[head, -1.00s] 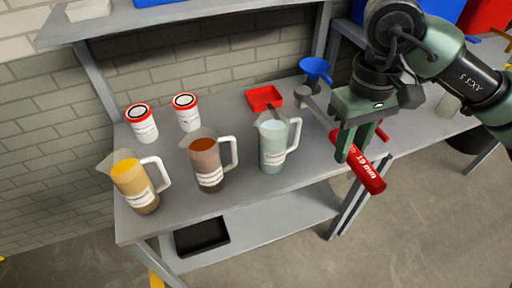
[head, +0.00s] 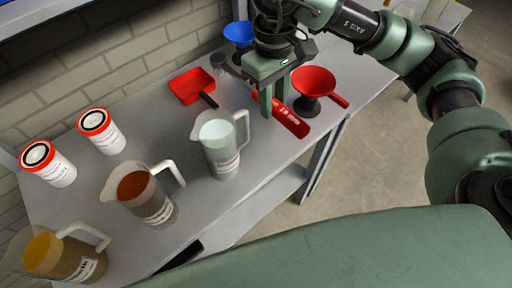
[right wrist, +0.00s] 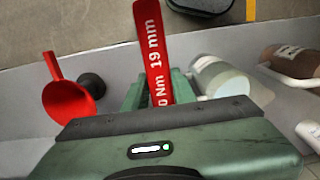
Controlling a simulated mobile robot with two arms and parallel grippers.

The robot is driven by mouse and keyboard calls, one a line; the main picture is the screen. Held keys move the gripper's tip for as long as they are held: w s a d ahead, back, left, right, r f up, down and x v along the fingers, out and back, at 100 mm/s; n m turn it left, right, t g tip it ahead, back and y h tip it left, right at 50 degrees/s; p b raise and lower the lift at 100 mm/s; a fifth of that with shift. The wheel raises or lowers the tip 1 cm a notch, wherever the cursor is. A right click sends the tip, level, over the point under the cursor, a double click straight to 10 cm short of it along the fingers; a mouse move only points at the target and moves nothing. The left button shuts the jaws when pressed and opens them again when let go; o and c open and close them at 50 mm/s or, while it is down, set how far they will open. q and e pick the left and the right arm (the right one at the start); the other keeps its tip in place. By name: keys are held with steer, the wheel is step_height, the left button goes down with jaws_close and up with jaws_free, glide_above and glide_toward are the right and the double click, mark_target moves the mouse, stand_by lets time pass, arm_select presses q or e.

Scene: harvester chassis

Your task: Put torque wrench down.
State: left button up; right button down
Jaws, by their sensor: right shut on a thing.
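The torque wrench (head: 291,119) has a red handle with white lettering and a grey round head end. My right gripper (head: 273,106) is shut on it near the top of the handle, fingers pointing down. The wrench is over the right part of the grey workbench (head: 262,170), its head end toward the wall and its handle toward the front edge. I cannot tell whether it touches the bench top. In the right wrist view the red handle (right wrist: 153,50) sticks out beyond the fingers. My left gripper is not in view.
A red funnel (head: 313,82) stands close right of the wrench. A blue funnel (head: 239,33) is at the back. Brown (head: 146,192) and orange (head: 62,256) jugs and two white tubs (head: 103,133) stand further left.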

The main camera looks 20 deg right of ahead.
step_height(320, 180, down, 18)
steer(key=p, duration=0.3)
steer(key=shift+p, duration=0.3)
steer(key=shift+w+f, duration=0.1)
steer(key=shift+f, duration=0.05)
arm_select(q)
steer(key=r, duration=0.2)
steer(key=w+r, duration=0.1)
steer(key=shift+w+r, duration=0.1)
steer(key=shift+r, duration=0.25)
arm_select(e)
steer(key=shift+f, duration=0.15)
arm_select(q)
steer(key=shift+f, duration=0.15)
arm_select(e)
steer(key=c, duration=1.1)
jaws_free()
steer(key=shift+c, duration=0.2)
